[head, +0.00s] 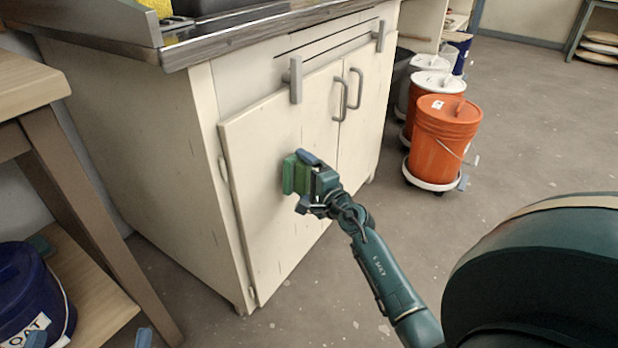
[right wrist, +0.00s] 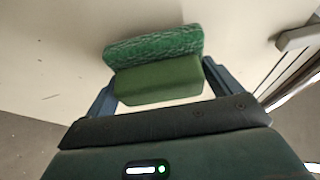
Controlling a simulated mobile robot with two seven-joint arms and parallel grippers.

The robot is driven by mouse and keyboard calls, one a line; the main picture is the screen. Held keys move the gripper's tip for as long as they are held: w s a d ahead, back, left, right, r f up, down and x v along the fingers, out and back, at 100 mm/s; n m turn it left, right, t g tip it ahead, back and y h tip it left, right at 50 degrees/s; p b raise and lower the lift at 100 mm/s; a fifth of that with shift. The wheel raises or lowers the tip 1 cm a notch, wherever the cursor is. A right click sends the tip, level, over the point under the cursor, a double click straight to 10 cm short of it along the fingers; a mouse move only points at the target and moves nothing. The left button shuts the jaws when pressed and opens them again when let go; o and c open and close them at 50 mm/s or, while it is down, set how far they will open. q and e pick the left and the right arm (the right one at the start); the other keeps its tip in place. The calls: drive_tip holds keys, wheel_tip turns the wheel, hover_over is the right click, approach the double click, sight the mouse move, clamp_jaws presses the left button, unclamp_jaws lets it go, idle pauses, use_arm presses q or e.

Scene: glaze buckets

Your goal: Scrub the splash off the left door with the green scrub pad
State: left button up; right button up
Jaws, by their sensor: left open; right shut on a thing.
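The left door (head: 262,135) of the cream cabinet is closed, with a grey handle at its right edge. My right gripper (head: 308,182) is shut on the green scrub pad (head: 290,174), at the middle of that door. In the right wrist view the pad (right wrist: 155,48) has a rough, brighter green layer facing the door and a plain green block between my fingers. It looks against or very close to the door; contact is not certain. I see no clear splash; any mark behind the pad is hidden. My left gripper (head: 90,338) is open at the bottom left, only its blue fingertips showing.
A metal-edged countertop (head: 250,38) overhangs the cabinet, with grey brackets (head: 296,80) below it. Orange buckets (head: 442,140) on wheeled bases stand to the right. A wooden table (head: 25,85) and a dark blue bucket (head: 30,295) are at left. The floor in front is clear.

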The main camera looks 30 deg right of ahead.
drive_tip(key=shift+w+a, duration=0.3)
drive_tip(key=shift+w, duration=0.55)
idle(0.6)
drive_tip(key=shift+w+d+f+b, duration=0.1)
drive_tip(key=shift+w+d+b, duration=0.1)
drive_tip(key=shift+d+b, duration=0.3)
drive_tip(key=shift+w+d+b, duration=0.2)
drive_tip(key=shift+d+b, duration=0.05)
drive_tip(key=shift+d, duration=0.45)
drive_tip(key=d+b, duration=0.1)
drive_tip(key=w+d+b, duration=0.2)
drive_tip(key=d, duration=0.1)
drive_tip(key=shift+w+d+f, duration=0.1)
